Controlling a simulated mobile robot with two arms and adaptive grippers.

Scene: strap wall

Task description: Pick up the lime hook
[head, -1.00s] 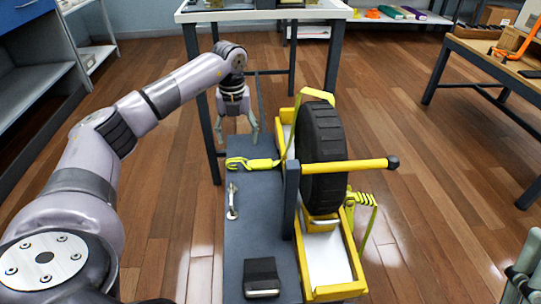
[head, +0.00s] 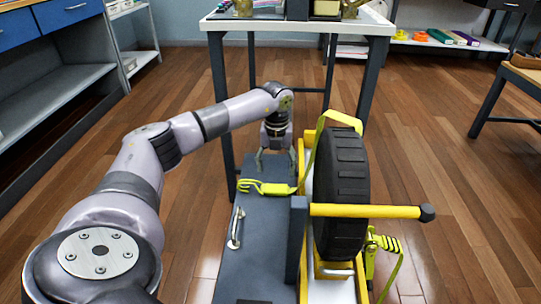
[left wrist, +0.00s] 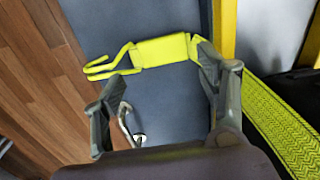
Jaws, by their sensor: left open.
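The lime hook (head: 248,185) lies on the dark grey deck beside the wheel, joined to a lime strap (head: 313,150) that runs up over the tyre. In the left wrist view the hook (left wrist: 108,68) has its open end to the left and its flat body (left wrist: 163,50) to the right. My left gripper (head: 276,165) is open and empty, just beyond the hook in the head view. In the left wrist view its fingers (left wrist: 165,65) are spread near the hook, the right fingertip overlapping the body's right end. I cannot tell whether they touch. My right gripper is out of view.
A black tyre (head: 340,195) stands in a yellow frame right of the deck (head: 262,235), with a yellow bar (head: 365,211) sticking out to the right. A metal handle (head: 236,228) is on the deck. A white-topped table (head: 375,22) stands behind.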

